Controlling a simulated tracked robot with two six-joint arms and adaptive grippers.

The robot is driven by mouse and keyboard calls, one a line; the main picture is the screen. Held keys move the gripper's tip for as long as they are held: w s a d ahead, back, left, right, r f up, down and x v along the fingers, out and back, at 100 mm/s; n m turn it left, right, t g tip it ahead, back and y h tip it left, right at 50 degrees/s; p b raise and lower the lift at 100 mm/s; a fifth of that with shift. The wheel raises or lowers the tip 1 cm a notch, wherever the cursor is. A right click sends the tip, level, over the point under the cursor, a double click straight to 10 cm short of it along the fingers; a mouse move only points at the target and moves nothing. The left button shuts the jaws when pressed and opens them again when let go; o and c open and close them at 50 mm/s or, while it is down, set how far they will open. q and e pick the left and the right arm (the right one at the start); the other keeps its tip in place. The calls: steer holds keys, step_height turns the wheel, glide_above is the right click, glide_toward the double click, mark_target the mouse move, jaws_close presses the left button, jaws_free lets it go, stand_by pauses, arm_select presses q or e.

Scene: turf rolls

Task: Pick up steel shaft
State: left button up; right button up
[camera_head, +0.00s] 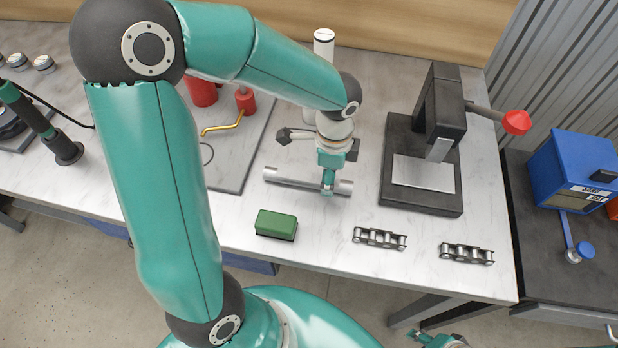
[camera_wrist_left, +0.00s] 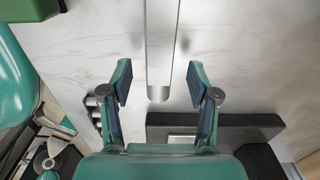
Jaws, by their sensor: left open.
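The steel shaft (camera_head: 288,180) is a plain silver rod lying on the marble-look bench top, running left to right in the head view. My left gripper (camera_head: 328,184) is right over it, towards its right end, pointing down. In the left wrist view the shaft (camera_wrist_left: 161,45) runs from the top edge to an end between the two fingers of my left gripper (camera_wrist_left: 159,82). The fingers are spread, with clear gaps on both sides of the shaft. A teal part of my right arm's end shows at the bottom edge of the head view, mostly cut off.
A black press (camera_head: 424,197) with a red-knobbed lever stands to the right. A green block (camera_head: 276,224) and two chain pieces (camera_head: 379,238) (camera_head: 466,253) lie near the front edge. A grey mat (camera_head: 235,170) is to the left. A white cylinder (camera_head: 324,45) stands behind.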

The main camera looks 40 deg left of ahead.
arm_select(q)
step_height(320, 180, down, 2)
steer(key=shift+f, duration=0.1)
steer(key=shift+w, duration=0.1)
jaws_close()
